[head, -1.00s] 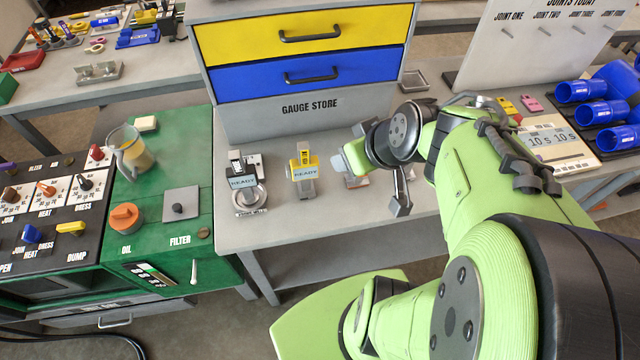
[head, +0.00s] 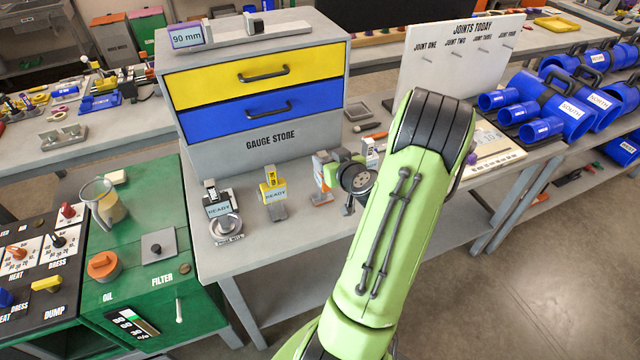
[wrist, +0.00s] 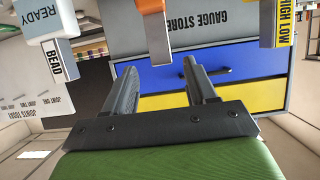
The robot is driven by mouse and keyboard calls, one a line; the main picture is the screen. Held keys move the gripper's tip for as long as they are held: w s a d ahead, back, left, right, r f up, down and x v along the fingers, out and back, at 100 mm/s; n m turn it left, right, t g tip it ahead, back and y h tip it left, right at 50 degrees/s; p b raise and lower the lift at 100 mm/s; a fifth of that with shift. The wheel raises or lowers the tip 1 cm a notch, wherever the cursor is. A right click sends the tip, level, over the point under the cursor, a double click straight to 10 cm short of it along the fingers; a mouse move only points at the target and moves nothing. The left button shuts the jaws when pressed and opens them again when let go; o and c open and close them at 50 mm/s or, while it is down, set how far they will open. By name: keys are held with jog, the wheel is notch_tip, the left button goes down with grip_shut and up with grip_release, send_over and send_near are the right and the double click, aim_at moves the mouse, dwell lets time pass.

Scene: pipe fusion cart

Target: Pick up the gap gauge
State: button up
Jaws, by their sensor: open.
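An orange and grey gauge (head: 321,177) stands on the grey bench, partly hidden by my wrist in the head view. It also shows in the wrist view (wrist: 155,30), where no name can be read on it; I take it as the gap gauge. My gripper (wrist: 159,72) is open and empty. In the wrist view its two dark fingers point toward the orange gauge, which appears between and beyond the fingertips. I cannot tell whether they touch. In the head view the fingertips are mostly hidden.
A yellow HIGH LOW gauge (head: 272,187) and a gauge with a round base (head: 223,215) stand left of the orange one. A white BEAD gauge (wrist: 52,30) stands on the other side. The gauge store cabinet (head: 270,140) rises behind; the bench front edge is clear.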

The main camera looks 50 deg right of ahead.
aim_at(324, 156)
jog(key=p+x, duration=0.2)
jog(key=x, duration=0.4)
jog(key=shift+w+f, duration=0.15)
jog(key=shift+w, duration=0.15)
jog(key=shift+s+a, duration=0.1)
jog(key=shift+c, duration=0.4)
grip_shut()
